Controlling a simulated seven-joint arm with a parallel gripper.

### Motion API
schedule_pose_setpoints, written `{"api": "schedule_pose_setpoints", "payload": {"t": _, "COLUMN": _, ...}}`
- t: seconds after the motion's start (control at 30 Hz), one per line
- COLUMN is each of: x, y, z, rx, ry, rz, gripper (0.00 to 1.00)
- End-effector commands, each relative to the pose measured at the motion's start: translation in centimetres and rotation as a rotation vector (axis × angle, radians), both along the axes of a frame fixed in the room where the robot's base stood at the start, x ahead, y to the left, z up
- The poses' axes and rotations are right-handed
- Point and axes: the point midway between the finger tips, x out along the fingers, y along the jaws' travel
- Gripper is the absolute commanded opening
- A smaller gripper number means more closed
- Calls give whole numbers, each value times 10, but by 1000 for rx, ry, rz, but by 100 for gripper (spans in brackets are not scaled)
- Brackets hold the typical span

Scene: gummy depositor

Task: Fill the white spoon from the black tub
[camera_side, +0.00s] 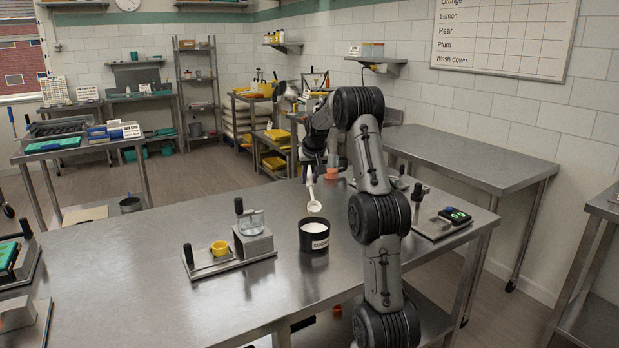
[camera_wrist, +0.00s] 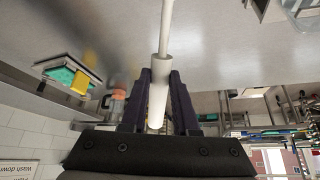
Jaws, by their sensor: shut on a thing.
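My gripper (camera_wrist: 158,90) is shut on the handle of the white spoon (camera_wrist: 158,85) in the wrist view. In the side view the white spoon (camera_side: 313,200) hangs bowl-down from my gripper, near the black tub. The spoon's bowl looks empty, though it is small in the picture. The black tub (camera_side: 314,243) stands on the steel table, labelled "SUGAR", with white contents showing at its open top. The spoon's bowl appears above the tub's rim, apart from it. In the side view my gripper's fingers are small and dark, partly hidden by my arm.
A plate with a black handle and a dark keypad device (camera_side: 455,215) lies at the right.

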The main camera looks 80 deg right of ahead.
Motion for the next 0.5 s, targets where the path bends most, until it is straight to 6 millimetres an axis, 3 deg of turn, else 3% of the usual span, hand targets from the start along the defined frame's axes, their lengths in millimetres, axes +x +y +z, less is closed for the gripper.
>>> {"api": "schedule_pose_setpoints", "payload": {"t": 0.3, "x": -5, "y": 11, "z": 2, "rx": -197, "ry": -86, "rz": 3, "gripper": 0}}
{"api": "schedule_pose_setpoints", "payload": {"t": 0.5, "x": -4, "y": 8, "z": -16, "rx": -194, "ry": -85, "rz": -1, "gripper": 0}}
